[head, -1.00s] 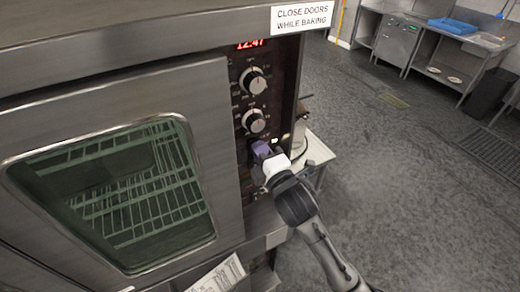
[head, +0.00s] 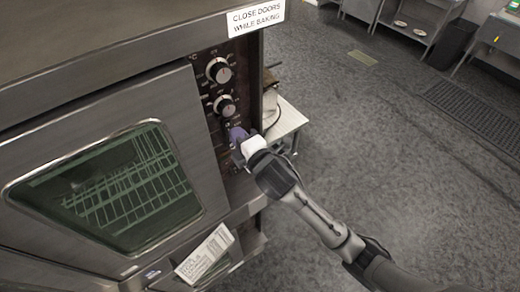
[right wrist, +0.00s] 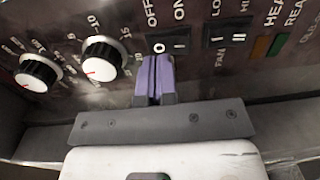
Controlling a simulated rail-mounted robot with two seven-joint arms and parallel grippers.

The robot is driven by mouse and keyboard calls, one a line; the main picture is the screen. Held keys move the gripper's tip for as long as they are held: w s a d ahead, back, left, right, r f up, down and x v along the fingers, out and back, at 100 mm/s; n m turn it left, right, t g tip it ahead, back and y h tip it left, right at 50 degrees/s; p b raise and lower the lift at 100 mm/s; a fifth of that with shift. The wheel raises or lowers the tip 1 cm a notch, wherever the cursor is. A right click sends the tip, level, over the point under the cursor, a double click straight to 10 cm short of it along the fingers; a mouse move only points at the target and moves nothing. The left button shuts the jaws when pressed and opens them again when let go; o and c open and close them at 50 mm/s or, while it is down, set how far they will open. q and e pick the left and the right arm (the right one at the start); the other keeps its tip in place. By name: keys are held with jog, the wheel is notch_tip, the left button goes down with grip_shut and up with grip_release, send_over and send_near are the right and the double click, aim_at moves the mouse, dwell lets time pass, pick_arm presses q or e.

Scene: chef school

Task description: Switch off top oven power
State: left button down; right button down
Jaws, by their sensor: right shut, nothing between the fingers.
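The top oven (head: 205,140) has a dark control panel on the right of its glass door. In the right wrist view, the power rocker switch (right wrist: 170,46) is black with white marks, under the printed words OFF and ON. My right gripper (head: 238,136) is at the panel below the lower knob. Its purple fingers (right wrist: 154,78) are shut and empty, with their tips at the lower edge of the switch, nearer the OFF side. I cannot tell whether they touch it. In the head view, the gripper hides the switch. My left gripper is not in view.
Two knobs, one upper (head: 219,71) and one lower (head: 225,106), sit above the gripper. The fan rocker switch (right wrist: 228,38) is beside the power switch, followed by orange (right wrist: 259,48) and green (right wrist: 278,45) indicators. Grey floor (head: 400,170) right of the oven is open.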

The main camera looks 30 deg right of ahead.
jog(key=s+d+b, duration=0.1)
jog(key=s+b, duration=0.1)
jog(key=s, duration=0.9)
jog(key=shift+s+d+r, duration=0.2)
jog(key=shift+r, duration=0.25)
